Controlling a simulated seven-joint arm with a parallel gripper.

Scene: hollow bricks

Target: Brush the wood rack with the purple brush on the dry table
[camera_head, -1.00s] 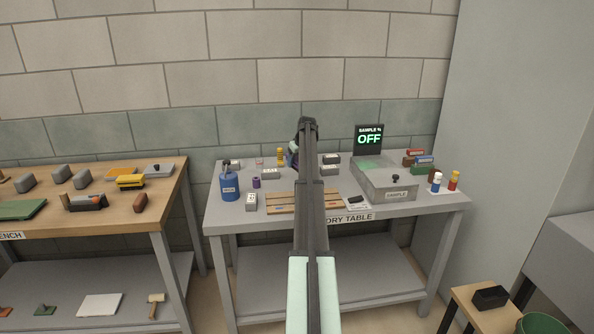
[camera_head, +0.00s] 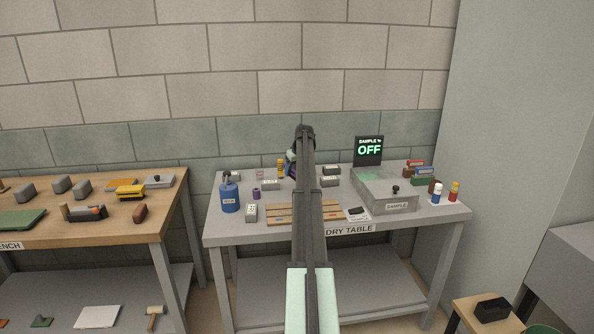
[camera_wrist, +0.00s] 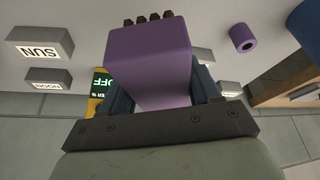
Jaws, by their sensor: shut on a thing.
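The wood rack (camera_head: 278,212) lies flat on the dry table (camera_head: 240,232), near its front edge; my arm crosses in front of its middle. In the head view the gripper is mostly hidden behind my arm, behind the rack; only a bit of purple shows there. The brush appears apart from the rack.
A blue bottle (camera_head: 229,197) and small purple cylinder (camera_head: 257,194) stand left of the rack. Labelled grey blocks (camera_head: 251,213) lie around. A grey sample box (camera_head: 390,190) and a sign reading OFF (camera_head: 368,150) are right. The left bench (camera_head: 130,230) holds tools.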

